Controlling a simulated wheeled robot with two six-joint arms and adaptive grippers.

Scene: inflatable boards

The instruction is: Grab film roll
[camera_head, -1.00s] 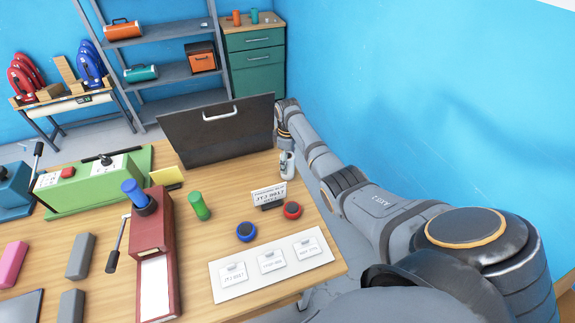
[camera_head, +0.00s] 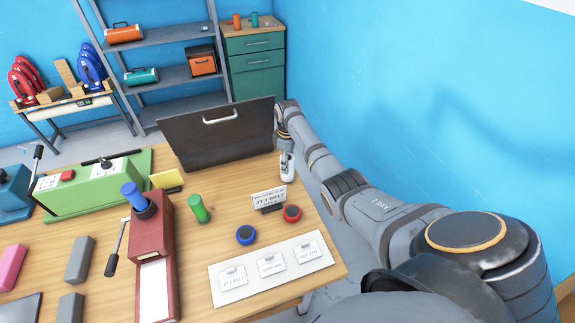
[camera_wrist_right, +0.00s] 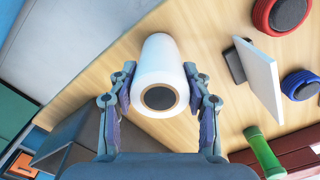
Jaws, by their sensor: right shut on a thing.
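The film roll (camera_head: 287,171) is a white cylinder with a dark-ringed core, standing at the right back edge of the wooden table. My right gripper (camera_head: 286,151) is at its upper part, with the arm reaching in from the right. In the right wrist view the film roll (camera_wrist_right: 158,58) sits between the two fingers of the right gripper (camera_wrist_right: 160,83), which press on its sides. I cannot tell whether the roll's base touches the table. My left gripper is not in view.
A dark case with a handle (camera_head: 215,139) stands just left of the roll. A small sign (camera_head: 269,197), a red round piece (camera_head: 291,213), a blue one (camera_head: 246,235) and a green cylinder (camera_head: 198,208) stand nearby. A blue wall (camera_head: 430,90) is at the right.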

